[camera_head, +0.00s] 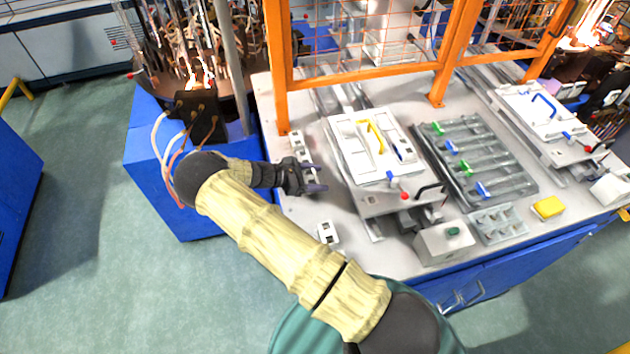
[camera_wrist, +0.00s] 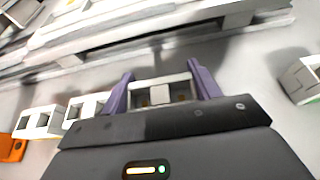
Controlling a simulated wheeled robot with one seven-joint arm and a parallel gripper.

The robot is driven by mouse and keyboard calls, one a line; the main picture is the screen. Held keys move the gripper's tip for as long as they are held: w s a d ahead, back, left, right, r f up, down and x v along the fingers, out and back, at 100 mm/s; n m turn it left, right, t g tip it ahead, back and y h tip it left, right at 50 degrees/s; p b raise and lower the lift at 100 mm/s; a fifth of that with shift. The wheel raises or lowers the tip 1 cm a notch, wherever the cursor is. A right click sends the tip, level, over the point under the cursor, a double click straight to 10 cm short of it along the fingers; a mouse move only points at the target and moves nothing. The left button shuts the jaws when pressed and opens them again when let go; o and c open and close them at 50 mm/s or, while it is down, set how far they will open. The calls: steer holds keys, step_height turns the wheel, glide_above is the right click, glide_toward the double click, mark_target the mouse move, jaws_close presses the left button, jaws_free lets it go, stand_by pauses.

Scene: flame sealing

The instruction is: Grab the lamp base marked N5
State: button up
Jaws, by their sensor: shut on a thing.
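My gripper (camera_head: 316,178) is over the left part of the grey table, left of the white fixture. In the wrist view its two purple fingers (camera_wrist: 164,84) are shut on a small white lamp base (camera_wrist: 160,82) with square openings. No N5 mark is readable on it. In the head view the gripper hides most of this lamp base. Two similar white lamp bases (camera_wrist: 40,121) (camera_wrist: 86,106) sit to the left in the wrist view. Another white lamp base (camera_head: 327,233) stands near the table's front edge; a white block (camera_wrist: 301,80) shows at the right of the wrist view.
The white fixture (camera_head: 372,148) with a yellow handle stands right of my gripper. An orange guard frame (camera_head: 277,65) rises behind. A white box with a green button (camera_head: 445,243) is at the front. Bare table lies between the gripper and the front lamp base.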

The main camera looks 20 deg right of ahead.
mark_target(315, 176)
step_height(315, 176, up, 17)
steer(key=b, duration=0.4)
steer(key=shift+b, duration=0.3)
steer(key=shift+a+f, duration=0.1)
steer(key=shift+f, duration=0.1)
